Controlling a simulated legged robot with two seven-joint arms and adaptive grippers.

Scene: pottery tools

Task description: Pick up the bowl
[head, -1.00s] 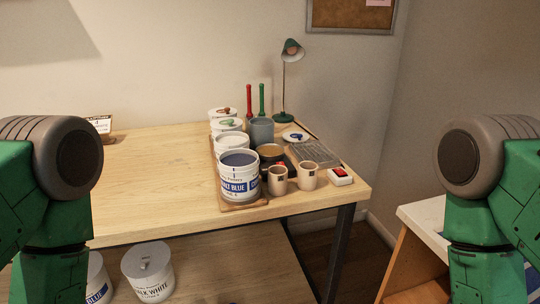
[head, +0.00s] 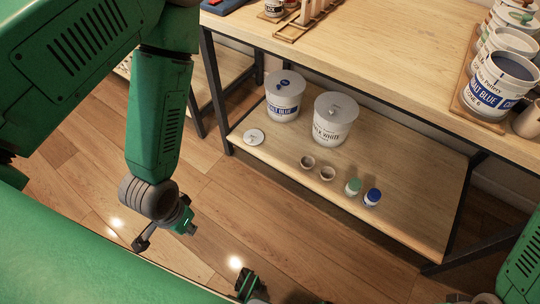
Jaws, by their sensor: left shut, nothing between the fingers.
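Two small brown bowl-like cups sit on the lower wooden shelf, a left one (head: 307,162) and a right one (head: 327,174). I cannot tell whether either is the task's bowl; no other bowl stands out clearly. My left gripper (head: 165,232) hangs over the floor, left of and apart from the shelf, shut and empty. A green and dark part (head: 246,286) shows at the bottom edge, perhaps my right gripper, cut off, its jaws unclear. My right arm (head: 522,266) enters at the lower right.
The shelf (head: 400,220) also holds a blue-labelled bucket (head: 284,96), a white bucket (head: 333,118), a round lid (head: 253,137), a green-capped jar (head: 352,188) and a blue-capped jar (head: 372,197). The tabletop (head: 390,60) overhangs above. Dark legs (head: 215,90) flank it.

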